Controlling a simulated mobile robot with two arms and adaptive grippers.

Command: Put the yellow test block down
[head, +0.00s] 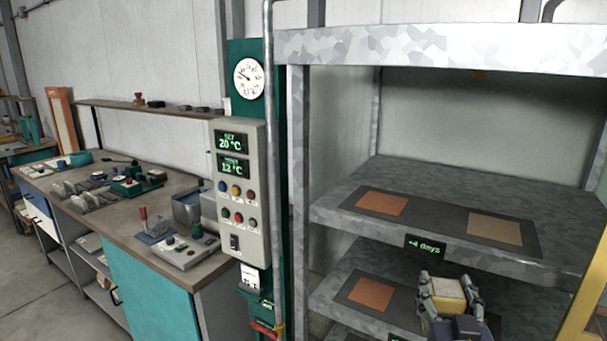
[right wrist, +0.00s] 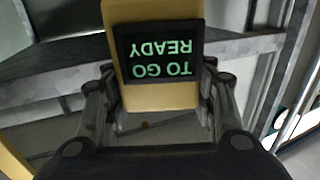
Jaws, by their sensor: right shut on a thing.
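The yellow test block (head: 449,295) is held between the fingers of my right gripper (head: 450,299) in the head view, in front of the lower part of the shelf rack. In the right wrist view the block (right wrist: 154,98) sits between the two fingers of the right gripper (right wrist: 156,100), and a dark display on it reads "READY TO GO" upside down. The gripper is shut on the block. My left gripper is in neither view.
A metal shelf (head: 440,255) carries a dark mat with an orange square (head: 382,203) and a tan square (head: 495,229). A lower shelf has another orange square (head: 371,294). A control panel (head: 241,190) and a cluttered workbench (head: 150,227) stand to the left. A yellow post (head: 592,290) is at right.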

